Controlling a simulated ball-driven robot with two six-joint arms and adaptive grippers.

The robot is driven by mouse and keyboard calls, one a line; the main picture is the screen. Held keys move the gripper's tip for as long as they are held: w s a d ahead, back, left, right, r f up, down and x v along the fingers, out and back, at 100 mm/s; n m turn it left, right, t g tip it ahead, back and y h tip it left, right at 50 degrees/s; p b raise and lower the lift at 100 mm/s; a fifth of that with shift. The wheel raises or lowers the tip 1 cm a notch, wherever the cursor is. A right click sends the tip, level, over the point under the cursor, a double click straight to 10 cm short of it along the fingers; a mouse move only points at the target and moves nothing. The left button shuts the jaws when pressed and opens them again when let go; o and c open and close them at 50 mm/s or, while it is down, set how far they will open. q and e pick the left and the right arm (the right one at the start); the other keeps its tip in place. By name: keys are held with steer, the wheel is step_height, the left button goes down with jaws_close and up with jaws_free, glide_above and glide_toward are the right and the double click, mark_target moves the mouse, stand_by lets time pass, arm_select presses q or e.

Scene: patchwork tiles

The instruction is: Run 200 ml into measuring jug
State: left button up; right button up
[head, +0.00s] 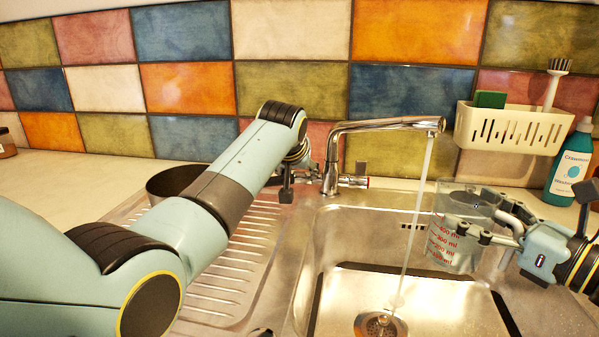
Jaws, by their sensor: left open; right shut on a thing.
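The clear measuring jug (452,256) with red ml marks is at the right side of the sink, upright or nearly so. My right gripper (468,232) is shut on it from the right. The chrome tap (385,125) is running; its water stream (417,210) falls to the left of the jug, down to the drain (380,324). No water is discernible in the jug. The tap's lever (355,181) is at the base of the tap. My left gripper (287,188) is open beside the tap base, on its left, partly hidden by my arm.
A ribbed steel drainer (235,275) lies left of the sink basin (345,225). A dark round pot (172,181) stands behind my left arm. A cream rack (510,130) with a green sponge (490,99) and brush (553,85) hangs at right, near a teal bottle (570,165).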

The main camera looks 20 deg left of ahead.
arm_select(q)
steer(key=shift+f, duration=0.1)
jaws_close()
stand_by(0.3)
steer(key=shift+w+a+r+g+h, duration=0.1)
steer(key=shift+w+r+g+h, duration=0.35)
steer(key=shift+g, duration=0.65)
steer(key=shift+w+a+r+g, duration=0.15)
steer(key=shift+w+g, duration=0.1)
steer(key=shift+g, duration=0.3)
steer(key=shift+w+d+r+g, duration=0.1)
steer(key=shift+w+g, duration=0.1)
steer(key=shift+g, duration=0.35)
